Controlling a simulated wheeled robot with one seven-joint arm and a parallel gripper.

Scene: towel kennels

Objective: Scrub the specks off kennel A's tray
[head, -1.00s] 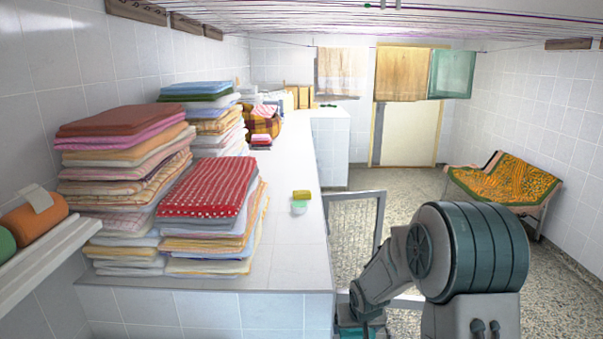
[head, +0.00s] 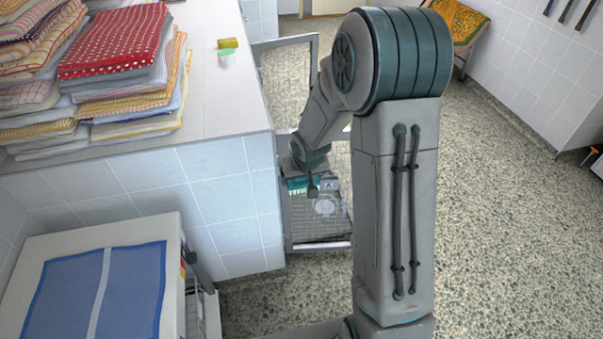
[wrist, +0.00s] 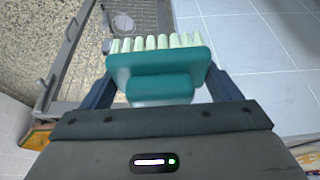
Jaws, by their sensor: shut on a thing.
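My gripper (head: 308,180) is shut on a teal scrub brush (head: 295,184), low beside the front of the tiled counter. In the wrist view the brush (wrist: 158,75) sits between both fingers, its pale bristles facing away from my palm.
A white box with a blue panel (head: 65,295) stands at lower left. The speckled floor (head: 500,220) is open to the right.

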